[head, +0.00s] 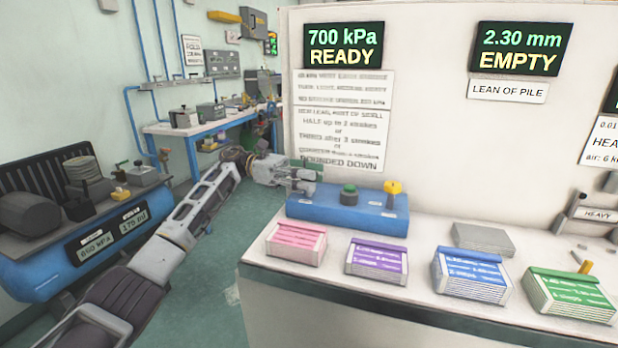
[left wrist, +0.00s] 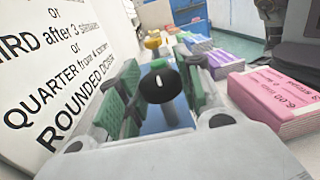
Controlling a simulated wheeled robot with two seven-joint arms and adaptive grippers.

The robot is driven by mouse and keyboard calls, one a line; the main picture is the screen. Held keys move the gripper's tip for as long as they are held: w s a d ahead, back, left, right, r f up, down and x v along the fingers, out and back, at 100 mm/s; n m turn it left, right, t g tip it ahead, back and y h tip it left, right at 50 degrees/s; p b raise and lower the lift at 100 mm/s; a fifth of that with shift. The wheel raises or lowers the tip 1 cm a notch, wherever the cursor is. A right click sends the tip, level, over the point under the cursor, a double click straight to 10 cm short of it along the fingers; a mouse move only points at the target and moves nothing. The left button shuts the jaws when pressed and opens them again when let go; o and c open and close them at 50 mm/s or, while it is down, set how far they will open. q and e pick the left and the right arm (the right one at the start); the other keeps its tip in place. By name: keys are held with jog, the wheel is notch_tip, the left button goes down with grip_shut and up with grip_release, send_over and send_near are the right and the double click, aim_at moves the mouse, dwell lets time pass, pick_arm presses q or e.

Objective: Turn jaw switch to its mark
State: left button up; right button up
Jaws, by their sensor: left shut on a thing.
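My left gripper (head: 306,180) reaches in from the left to the left end of a blue control box (head: 375,222) on the white bench. In the left wrist view its green-padded fingers (left wrist: 157,95) stand on both sides of a round black knob with a white line, which I take as the jaw switch (left wrist: 157,88). The gripper is shut on it. In the head view the gripper hides the knob. A green button (head: 348,190) and a yellow knob (head: 393,188) stand on the same box. The mark for the switch cannot be made out. My right gripper is not in view.
Pink (head: 297,242), purple (head: 376,262), blue (head: 470,275) and green (head: 568,297) stacks stand along the bench front. A white panel rises behind, with displays reading 700 kPa READY (head: 343,45) and 2.30 mm EMPTY (head: 521,50). A blue compressor (head: 40,275) stands at left.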

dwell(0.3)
pick_arm(q)
jog(key=o, duration=1)
jog(key=shift+o, duration=0.2)
jog(key=shift+a, duration=0.1)
jog(key=v, duration=1.1)
jog(key=shift+w+a, duration=0.15)
jog(key=shift+a, duration=0.15)
jog(key=shift+f, duration=0.1)
dwell(0.3)
